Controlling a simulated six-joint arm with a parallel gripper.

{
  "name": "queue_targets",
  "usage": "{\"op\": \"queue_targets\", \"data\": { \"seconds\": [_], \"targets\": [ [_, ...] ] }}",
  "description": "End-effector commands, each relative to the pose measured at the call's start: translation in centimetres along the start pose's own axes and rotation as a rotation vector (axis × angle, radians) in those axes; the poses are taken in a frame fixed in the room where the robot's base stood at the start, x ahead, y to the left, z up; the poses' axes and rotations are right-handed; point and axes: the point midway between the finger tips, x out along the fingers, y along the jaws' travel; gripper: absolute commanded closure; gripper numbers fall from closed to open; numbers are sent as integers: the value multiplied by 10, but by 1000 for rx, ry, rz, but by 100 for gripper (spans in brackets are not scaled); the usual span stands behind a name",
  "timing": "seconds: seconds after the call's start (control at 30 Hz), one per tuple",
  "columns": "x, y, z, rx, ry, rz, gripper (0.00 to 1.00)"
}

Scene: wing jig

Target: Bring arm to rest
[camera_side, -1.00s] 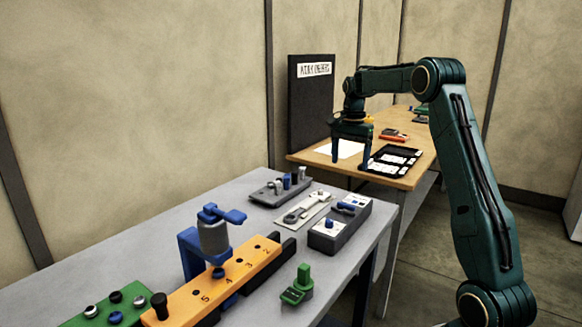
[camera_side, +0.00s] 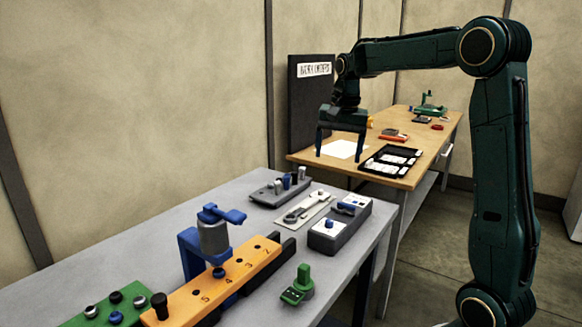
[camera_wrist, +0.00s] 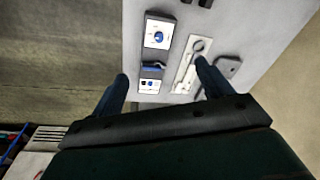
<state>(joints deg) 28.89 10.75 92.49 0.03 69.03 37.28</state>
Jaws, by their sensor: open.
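My gripper (camera_side: 341,152) is open and empty. In the side view it hangs with its fingers down, in the air in front of the wooden table and near the far end of the grey bench (camera_side: 120,243). In the wrist view the two fingers of my gripper (camera_wrist: 160,88) are spread wide with nothing between them touching. Beyond them lie a grey block with a blue knob (camera_wrist: 153,68) and a pale plate with a wrench-shaped part (camera_wrist: 190,68). The arm is raised, with its elbow high at the right.
The orange numbered bar (camera_side: 215,287), blue clamp stand (camera_side: 200,250) and green part (camera_side: 298,287) are on the grey bench. The wooden table (camera_side: 402,180) holds a black tray (camera_side: 390,160) and white paper (camera_side: 343,149). A dark board (camera_side: 310,110) stands behind.

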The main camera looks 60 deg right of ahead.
Motion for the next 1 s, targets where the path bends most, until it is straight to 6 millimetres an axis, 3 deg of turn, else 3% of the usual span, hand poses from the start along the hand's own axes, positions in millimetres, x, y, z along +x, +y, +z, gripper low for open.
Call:
{"op": "queue_targets", "data": {
  "seconds": [0.1, 0.43, 0.73, 1.0],
  "targets": [
    [-15, -1, 34, -114, 26, -29, 22],
    [-38, 12, 119, -420, 96, -101, 22],
    [-41, 40, 188, -693, 166, -166, 22],
    [-29, 73, 241, -933, 234, -225, 22]
  ]
}}
